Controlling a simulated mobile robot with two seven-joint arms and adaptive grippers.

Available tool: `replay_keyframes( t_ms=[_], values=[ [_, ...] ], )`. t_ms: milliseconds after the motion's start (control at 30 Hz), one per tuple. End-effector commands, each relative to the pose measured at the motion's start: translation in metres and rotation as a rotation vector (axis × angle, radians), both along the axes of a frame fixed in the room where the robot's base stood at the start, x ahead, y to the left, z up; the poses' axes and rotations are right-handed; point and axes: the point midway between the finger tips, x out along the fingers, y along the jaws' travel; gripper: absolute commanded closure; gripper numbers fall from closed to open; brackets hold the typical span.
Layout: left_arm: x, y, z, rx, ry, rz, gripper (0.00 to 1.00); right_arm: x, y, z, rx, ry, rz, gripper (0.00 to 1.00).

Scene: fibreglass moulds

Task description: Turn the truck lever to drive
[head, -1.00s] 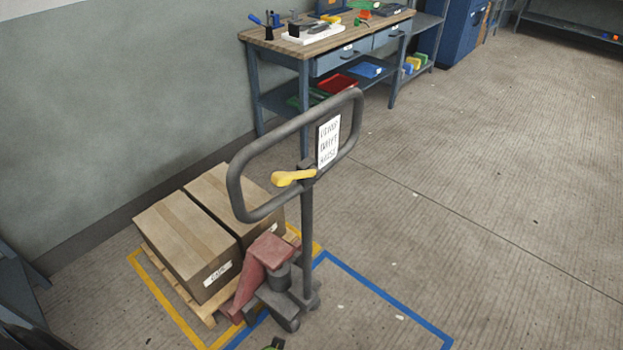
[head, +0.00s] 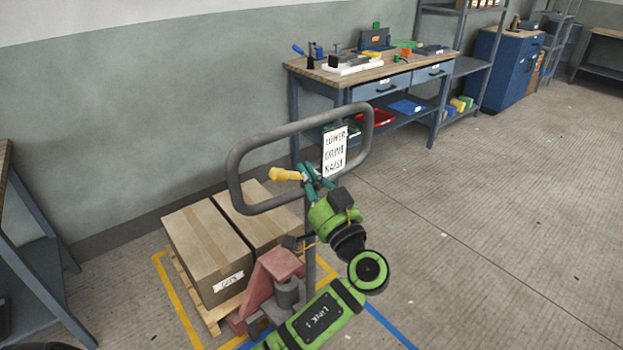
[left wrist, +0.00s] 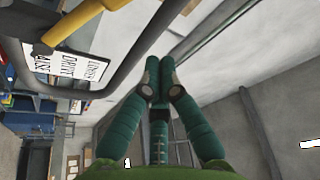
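The yellow lever (head: 285,174) sticks out to the left from inside the grey looped handle (head: 238,180) of the pallet truck. A white sign (head: 334,150) beside it reads lower, drive, raise. My left gripper (head: 309,175) is just right of the lever, in front of the handle, and partly covers the lever's inner end. In the left wrist view the lever (left wrist: 85,22) and sign (left wrist: 72,68) lie upper left, apart from the fingers. The green fingers (left wrist: 160,78) are drawn together at their tips with nothing between them. My right gripper is not in view.
A workbench (head: 385,72) with tools stands behind against the wall. Another table leg (head: 35,210) is at left. The floor to the right is clear.

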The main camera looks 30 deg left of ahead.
Motion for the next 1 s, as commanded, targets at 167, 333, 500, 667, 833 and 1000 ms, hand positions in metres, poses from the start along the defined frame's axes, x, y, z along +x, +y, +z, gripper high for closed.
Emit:
replay_keyframes(
  t_ms=[167,333,500,667,833,1000],
  values=[
    [0.021,0.033,0.019,0.005,0.002,0.002,1.0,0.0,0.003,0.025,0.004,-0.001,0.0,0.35],
    [0.034,0.057,0.019,0.003,0.009,0.001,1.0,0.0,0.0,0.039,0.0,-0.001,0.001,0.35],
    [0.023,0.06,-0.005,0.001,0.008,0.0,1.0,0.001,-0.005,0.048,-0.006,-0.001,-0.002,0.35],
    [0.019,0.061,-0.015,0.0,0.005,-0.002,1.0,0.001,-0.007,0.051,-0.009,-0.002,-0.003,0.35],
    [0.018,0.062,-0.017,-0.001,0.003,-0.001,1.0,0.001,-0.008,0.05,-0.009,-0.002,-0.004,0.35],
    [0.018,0.061,-0.017,-0.001,0.003,-0.001,1.0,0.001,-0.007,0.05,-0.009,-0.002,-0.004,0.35]
  ],
)
